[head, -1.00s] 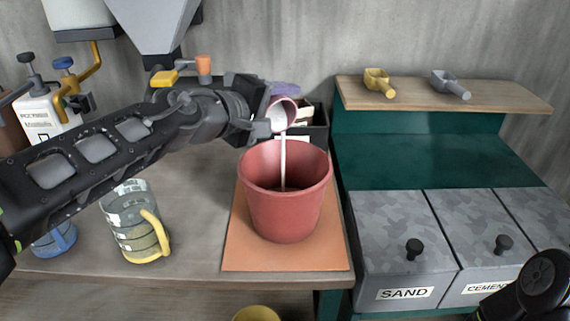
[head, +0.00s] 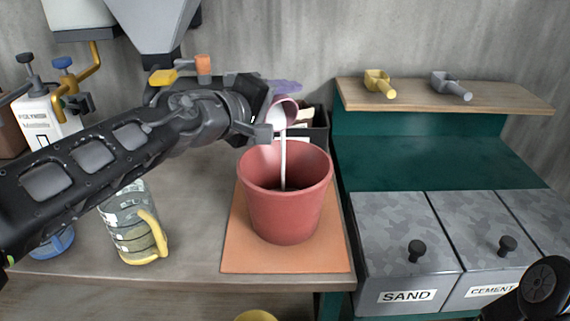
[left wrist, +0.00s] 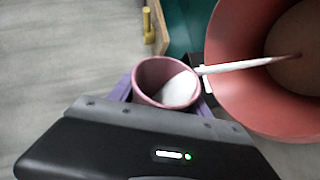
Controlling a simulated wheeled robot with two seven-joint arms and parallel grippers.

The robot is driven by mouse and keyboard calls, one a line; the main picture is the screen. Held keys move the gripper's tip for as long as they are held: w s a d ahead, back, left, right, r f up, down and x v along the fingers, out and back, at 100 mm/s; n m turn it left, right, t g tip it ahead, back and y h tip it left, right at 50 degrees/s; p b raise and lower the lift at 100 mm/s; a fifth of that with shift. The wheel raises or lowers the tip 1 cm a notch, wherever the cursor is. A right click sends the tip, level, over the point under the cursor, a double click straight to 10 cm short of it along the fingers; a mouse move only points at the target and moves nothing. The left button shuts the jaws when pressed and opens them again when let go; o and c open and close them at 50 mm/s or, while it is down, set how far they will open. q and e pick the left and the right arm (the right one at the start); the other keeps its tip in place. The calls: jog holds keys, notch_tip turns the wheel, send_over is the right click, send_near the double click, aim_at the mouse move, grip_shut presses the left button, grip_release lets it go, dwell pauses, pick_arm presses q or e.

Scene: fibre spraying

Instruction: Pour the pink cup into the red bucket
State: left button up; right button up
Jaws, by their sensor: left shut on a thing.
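The pink cup (head: 283,113) is tilted over the red bucket (head: 287,205) in the head view, and a thin white stream falls from its lip into the bucket. My left gripper (head: 268,128) is shut on the cup and holds it above the bucket's back rim. In the left wrist view the cup (left wrist: 166,82) has white liquid inside, and the stream (left wrist: 240,66) runs into the bucket (left wrist: 232,92). The gripper's fingertips are partly hidden. The bucket stands upright on an orange board (head: 240,257). My right gripper is not visible; only part of that arm shows at lower right.
A measuring jug with a yellow handle (head: 152,235) stands left of the board. A white bottle (head: 42,122) is at far left. A dark box (head: 319,135) sits behind the bucket. Lidded bins labelled SAND (head: 405,240) and CEMENT are right, below a shelf with scoops (head: 379,83).

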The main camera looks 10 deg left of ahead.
pick_arm(q)
jog(key=shift+s+d+r+m+t+b, duration=0.25)
jog(key=shift+m+t+b, duration=0.25)
jog(key=shift+b, duration=0.65)
jog(key=shift+s+d+r+m+t+b, duration=0.1)
jog(key=shift+r+m+t+b, duration=0.15)
jog(key=shift+m+b, duration=0.7)
dwell(0.5)
jog(key=n+p, duration=0.1)
jog(key=p, duration=0.2)
jog(key=n+g+p, duration=0.1)
jog(key=p, duration=0.2)
jog(key=shift+w+a+r+n+g, duration=0.2)
jog(key=shift+w+r+n+g, duration=0.05)
jog(key=shift+w+r+n, duration=0.15)
jog(key=shift+w+a+f+n+g+p, duration=0.1)
jog(key=shift+f+n+g+p, duration=0.3)
jog(key=shift+p, duration=0.5)
jog(key=shift+f+n, duration=0.25)
jog(key=shift+f, duration=0.3)
jog(key=shift+f+b, duration=0.15)
jog(key=shift+b, duration=0.25)
